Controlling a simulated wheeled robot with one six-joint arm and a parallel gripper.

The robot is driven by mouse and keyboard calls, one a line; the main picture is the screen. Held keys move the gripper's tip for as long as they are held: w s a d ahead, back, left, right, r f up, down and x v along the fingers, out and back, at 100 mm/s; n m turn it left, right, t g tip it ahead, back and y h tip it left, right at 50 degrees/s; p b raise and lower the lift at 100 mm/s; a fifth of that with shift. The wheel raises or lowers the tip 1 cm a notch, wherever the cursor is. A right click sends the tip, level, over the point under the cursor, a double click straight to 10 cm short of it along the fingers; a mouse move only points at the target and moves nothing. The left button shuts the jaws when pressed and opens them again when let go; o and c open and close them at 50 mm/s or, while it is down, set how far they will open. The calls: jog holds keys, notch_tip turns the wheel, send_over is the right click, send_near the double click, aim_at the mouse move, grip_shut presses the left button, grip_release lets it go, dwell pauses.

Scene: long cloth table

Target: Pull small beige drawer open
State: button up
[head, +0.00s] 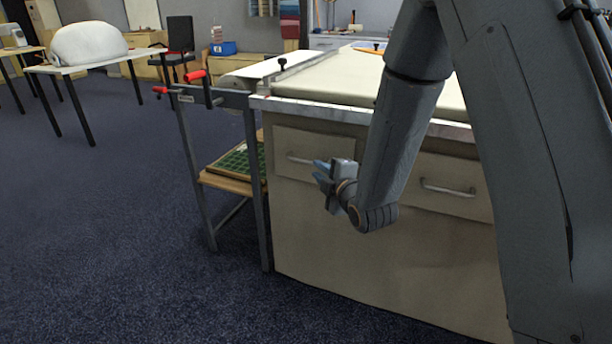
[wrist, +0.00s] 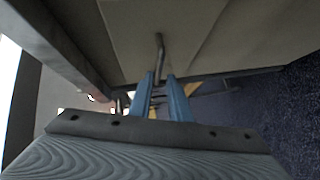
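The small beige drawer (head: 285,143) is at the upper left of the beige cabinet's front, and its front looks flush with the cabinet. Its metal bar handle (head: 297,160) shows at its left part in the head view; my gripper and arm hide the rest. My gripper (head: 319,174) is in front of this drawer, close to the handle's right part. In the wrist view the handle (wrist: 159,48) runs down toward the gap between my two blue fingertips (wrist: 161,76). The fingers are apart, with nothing seen clamped between them.
A second beige drawer with a bar handle (head: 448,190) sits to the right, partly behind my arm. A grey metal frame with red-handled clamps (head: 196,76) and a shelf with a green tray (head: 236,162) stands left of the cabinet. The carpet (head: 110,230) in front is clear.

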aim_at(307, 163)
jog(key=shift+n+t+y, duration=0.3)
jog(key=shift+n+y, duration=0.1)
jog(key=x, duration=0.3)
jog(key=b+x, duration=0.1)
jog(key=x, duration=0.4)
jog(key=shift+w+a+f, duration=0.15)
jog(key=shift+a, duration=0.3)
jog(key=shift+c, duration=0.3)
grip_shut()
